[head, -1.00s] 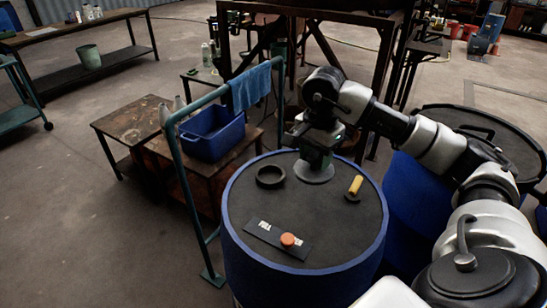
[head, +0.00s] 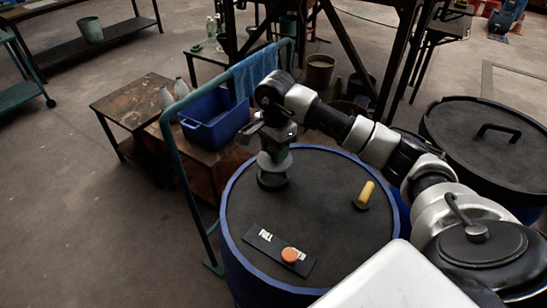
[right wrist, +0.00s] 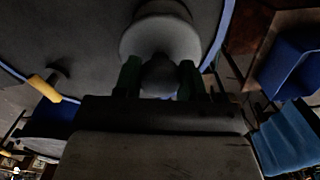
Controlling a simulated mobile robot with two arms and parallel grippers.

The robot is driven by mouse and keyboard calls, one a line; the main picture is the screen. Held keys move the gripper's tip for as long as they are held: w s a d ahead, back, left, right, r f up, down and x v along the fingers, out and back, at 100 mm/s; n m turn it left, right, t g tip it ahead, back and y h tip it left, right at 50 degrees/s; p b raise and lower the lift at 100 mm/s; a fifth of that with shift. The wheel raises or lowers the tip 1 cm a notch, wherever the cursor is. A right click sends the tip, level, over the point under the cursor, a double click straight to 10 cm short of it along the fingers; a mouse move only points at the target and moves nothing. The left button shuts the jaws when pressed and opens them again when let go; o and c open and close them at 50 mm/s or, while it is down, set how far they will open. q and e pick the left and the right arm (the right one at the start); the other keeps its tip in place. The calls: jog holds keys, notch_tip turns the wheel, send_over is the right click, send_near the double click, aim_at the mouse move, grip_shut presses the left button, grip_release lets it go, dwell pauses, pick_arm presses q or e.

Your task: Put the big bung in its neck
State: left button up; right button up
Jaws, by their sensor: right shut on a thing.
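The big bung (head: 273,163) is a grey, round stopper with a knob on top. My right gripper (head: 277,148) is shut on its knob. In the right wrist view the two fingers (right wrist: 160,78) sit either side of the knob, and the wide bung (right wrist: 160,38) lies beyond them. The neck (head: 272,182) is a dark raised ring on the vat lid. The bung is right over the neck and looks close to it. I cannot tell whether it touches or has entered the ring. My left gripper is not in view.
The blue-rimmed vat (head: 325,220) also carries a yellow-handled bung (head: 366,194) and a dark plate (head: 262,243) with an orange cap (head: 289,255). A green rail with a blue towel (head: 254,72) and a blue tub (head: 214,122) stand behind left. Another lidded vat (head: 490,150) is at right.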

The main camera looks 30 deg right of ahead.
jog(key=shift+w+a+f, duration=0.15)
notch_tip(320, 180, down, 4)
jog(key=shift+r+p, duration=0.1)
jog(key=shift+p, duration=0.25)
jog(key=shift+f+b, duration=0.5)
jog(key=o, duration=0.9)
